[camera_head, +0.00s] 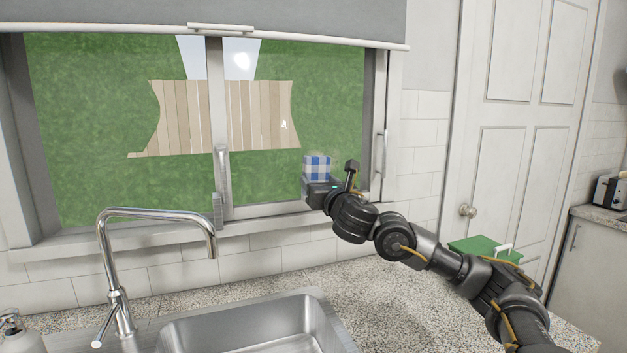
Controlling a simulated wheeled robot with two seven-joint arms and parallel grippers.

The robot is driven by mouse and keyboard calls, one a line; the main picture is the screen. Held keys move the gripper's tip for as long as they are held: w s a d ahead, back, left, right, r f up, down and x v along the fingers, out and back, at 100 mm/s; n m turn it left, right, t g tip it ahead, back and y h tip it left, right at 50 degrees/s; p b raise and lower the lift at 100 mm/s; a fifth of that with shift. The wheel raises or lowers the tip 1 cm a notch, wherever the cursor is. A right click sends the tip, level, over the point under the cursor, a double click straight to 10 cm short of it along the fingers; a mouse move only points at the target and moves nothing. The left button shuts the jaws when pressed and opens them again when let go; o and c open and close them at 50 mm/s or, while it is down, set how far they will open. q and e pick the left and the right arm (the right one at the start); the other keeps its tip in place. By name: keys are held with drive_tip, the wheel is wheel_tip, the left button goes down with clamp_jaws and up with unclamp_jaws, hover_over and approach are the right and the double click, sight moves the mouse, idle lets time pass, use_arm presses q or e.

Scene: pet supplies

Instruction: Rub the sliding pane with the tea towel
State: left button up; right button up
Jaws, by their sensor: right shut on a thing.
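The sliding pane (262,185) is the right half of the window behind the sink, with a handle at its right frame. My right gripper (318,184) is in front of the lower right of this pane. It is shut on a blue-and-white checked tea towel (317,167), which shows above the gripper as a small folded piece. I cannot tell whether the towel touches the glass. The rest of the towel is hidden by the gripper. My left gripper is not in view.
A tall chrome tap (150,212) and a steel sink (255,330) stand before the window. A soap dispenser (12,325) is at the lower left. A green box-like thing (485,249) is partly behind my right arm. A roller blind (200,15) hangs across the window top.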

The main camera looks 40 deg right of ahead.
drive_tip(key=shift+w+d+r, duration=0.1)
drive_tip(key=shift+w+r, duration=0.1)
drive_tip(key=shift+r, duration=0.05)
drive_tip(key=shift+w+d, duration=0.1)
drive_tip(key=shift+d, duration=0.1)
use_arm(q)
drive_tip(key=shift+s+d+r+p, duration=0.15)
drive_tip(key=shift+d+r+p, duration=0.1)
drive_tip(key=shift+p, duration=0.1)
use_arm(e)
drive_tip(key=x, duration=0.2)
drive_tip(key=f+x, duration=0.1)
drive_tip(key=x, duration=0.2)
drive_tip(key=shift+w, duration=0.25)
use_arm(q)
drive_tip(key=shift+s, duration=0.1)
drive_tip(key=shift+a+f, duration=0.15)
use_arm(e)
drive_tip(key=shift+x, duration=0.85)
drive_tip(key=shift+f, duration=0.1)
